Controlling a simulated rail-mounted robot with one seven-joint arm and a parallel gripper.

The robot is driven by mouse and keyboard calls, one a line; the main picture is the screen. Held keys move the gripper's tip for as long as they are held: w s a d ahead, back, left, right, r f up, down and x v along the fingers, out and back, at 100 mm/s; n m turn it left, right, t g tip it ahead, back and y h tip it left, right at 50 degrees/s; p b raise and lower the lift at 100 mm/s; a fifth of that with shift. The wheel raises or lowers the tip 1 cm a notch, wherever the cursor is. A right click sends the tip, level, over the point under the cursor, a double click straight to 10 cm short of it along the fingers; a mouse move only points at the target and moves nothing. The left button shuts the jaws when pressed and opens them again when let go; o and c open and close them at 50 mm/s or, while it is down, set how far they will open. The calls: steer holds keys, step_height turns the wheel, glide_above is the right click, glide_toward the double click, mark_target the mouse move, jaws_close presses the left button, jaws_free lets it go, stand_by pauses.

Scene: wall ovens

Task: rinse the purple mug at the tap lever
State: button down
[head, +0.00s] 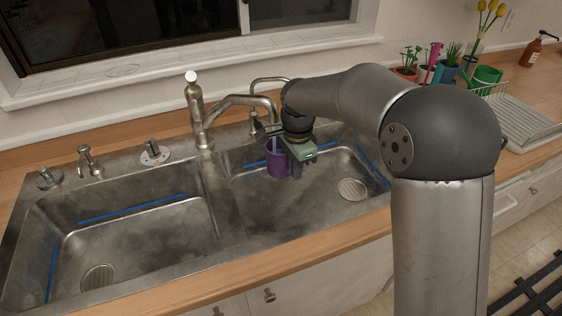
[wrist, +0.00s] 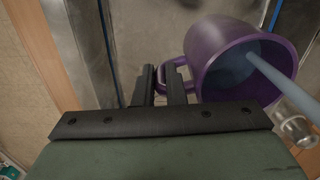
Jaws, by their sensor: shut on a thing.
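The purple mug (head: 279,163) hangs over the right sink basin in the head view, below the faucet (head: 237,103). In the wrist view the mug (wrist: 225,55) shows large, its open mouth facing right in the picture, with a pale blue stream entering it. My gripper (wrist: 172,80) is shut on the mug's handle. In the head view my gripper (head: 290,152) is partly hidden by my wrist. The tap lever (head: 192,90) stands upright on top of the faucet body. The spout's end (wrist: 297,130) shows at the lower right of the wrist view.
The double steel sink has an empty left basin (head: 140,228) and a drain (head: 352,189) in the right one. A small dispenser tap (head: 88,160) stands at the left. Potted plants (head: 447,62) and a dish rack (head: 520,122) stand on the right counter.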

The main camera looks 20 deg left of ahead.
steer(key=shift+w+d+r, duration=0.1)
steer(key=shift+w, duration=0.1)
steer(key=shift+w+d, duration=0.2)
steer(key=shift+w, duration=0.15)
steer(key=shift+d, duration=0.1)
steer(key=s+d+b, duration=0.2)
steer(key=s+d, duration=0.2)
steer(key=d, duration=0.2)
steer(key=shift+d, duration=0.35)
stand_by(0.6)
stand_by(1.1)
steer(key=s+d+r+p, duration=0.1)
steer(key=s+d+r, duration=0.1)
steer(key=d+r, duration=0.2)
steer(key=shift+s+d, duration=0.15)
steer(key=shift+s, duration=0.2)
stand_by(1.0)
